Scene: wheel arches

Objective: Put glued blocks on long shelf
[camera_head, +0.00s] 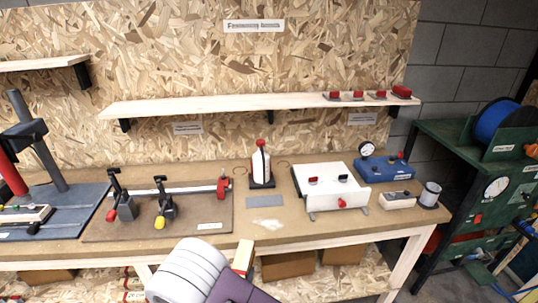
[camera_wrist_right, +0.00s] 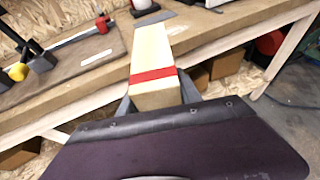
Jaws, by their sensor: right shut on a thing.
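My right gripper (camera_wrist_right: 157,97) is shut on a glued block (camera_wrist_right: 153,58), a long pale wooden piece with a red band across it. In the head view the glued block (camera_head: 243,257) shows at bottom centre, in front of the bench edge, partly hidden by my arm. The long shelf (camera_head: 220,106) is a pale board on the back wall above the bench, well apart from the block. Its left and middle parts are bare. My left gripper is not in view.
Several red-topped items (camera_head: 358,96) stand at the shelf's right end. Below, the bench (camera_head: 300,236) carries clamps (camera_head: 163,205), a glue bottle (camera_head: 261,165), a white fixture (camera_head: 331,188) and a blue gauge base (camera_head: 384,168). A green machine rack (camera_head: 460,150) stands at right.

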